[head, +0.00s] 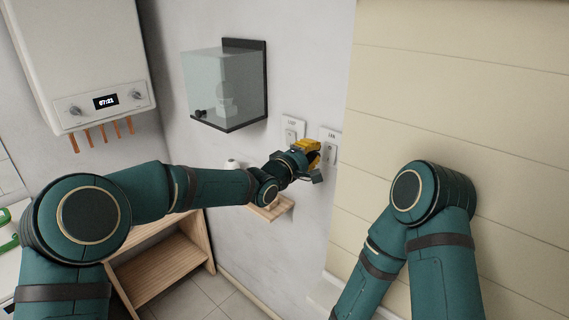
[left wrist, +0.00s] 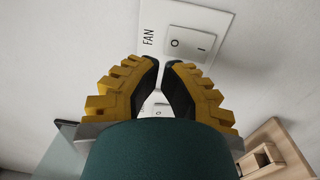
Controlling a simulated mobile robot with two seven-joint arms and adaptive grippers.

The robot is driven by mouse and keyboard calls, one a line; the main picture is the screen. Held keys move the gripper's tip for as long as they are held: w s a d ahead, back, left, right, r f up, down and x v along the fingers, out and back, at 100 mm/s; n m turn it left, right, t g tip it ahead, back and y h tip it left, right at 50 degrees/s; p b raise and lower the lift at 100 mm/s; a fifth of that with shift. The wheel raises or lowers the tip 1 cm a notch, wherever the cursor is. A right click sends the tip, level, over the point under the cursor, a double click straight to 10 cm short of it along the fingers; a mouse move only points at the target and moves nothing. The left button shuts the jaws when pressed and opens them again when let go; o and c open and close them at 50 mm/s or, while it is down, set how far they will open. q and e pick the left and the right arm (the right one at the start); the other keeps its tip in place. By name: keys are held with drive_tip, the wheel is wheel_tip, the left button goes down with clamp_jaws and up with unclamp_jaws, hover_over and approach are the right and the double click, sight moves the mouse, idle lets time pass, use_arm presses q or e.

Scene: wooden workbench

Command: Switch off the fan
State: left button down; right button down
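The fan switch (head: 328,146) is a white wall plate, the right one of two. In the left wrist view the plate marked FAN (left wrist: 200,20) carries a white rocker (left wrist: 190,44) with O and I marks. I cannot tell which side is pressed in. My left gripper (head: 314,160) is at the wall just below and left of the fan switch. Its yellow and black fingers (left wrist: 162,64) point toward the plate, with a narrow gap between the tips and nothing held. Whether they touch the plate is unclear. My right gripper is out of view.
A second switch plate (head: 292,129) is left of the fan plate. A glass-fronted box (head: 222,90) hangs on the wall, and a small wooden shelf (head: 268,210) sits below the gripper. A white boiler (head: 80,60) is at upper left. Cream panelling (head: 450,80) is on the right.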

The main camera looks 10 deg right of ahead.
use_arm(q)
drive_tip(key=r+v, duration=0.1)
drive_tip(key=v, duration=0.7)
drive_tip(key=shift+r, duration=0.2)
drive_tip(key=shift+s+a, duration=0.1)
drive_tip(key=s+a+f+m+g+y, duration=0.15)
drive_tip(key=a+f, duration=0.25)
drive_tip(key=f, duration=0.5)
drive_tip(key=s+a+f+g+y, duration=0.1)
drive_tip(key=s+a+f+y, duration=0.25)
drive_tip(key=f, duration=0.55)
drive_tip(key=s+a+f+m+g+y, duration=0.15)
drive_tip(key=a+f, duration=0.25)
drive_tip(key=f, duration=0.5)
drive_tip(key=s+a+f+m+g+y, duration=0.1)
drive_tip(key=s+a+f+g+y, duration=0.1)
drive_tip(key=s+a+f, duration=0.4)
drive_tip(key=s+a+f+m+g+y, duration=0.1)
drive_tip(key=s+a+f, duration=0.5)
drive_tip(key=s, duration=0.8)
wheel_tip(320, 180, down, 3)
drive_tip(key=shift+s+m+g+y, duration=0.3)
drive_tip(key=shift+g+y, duration=0.15)
drive_tip(key=shift+g, duration=0.75)
drive_tip(key=shift+a, duration=0.1)
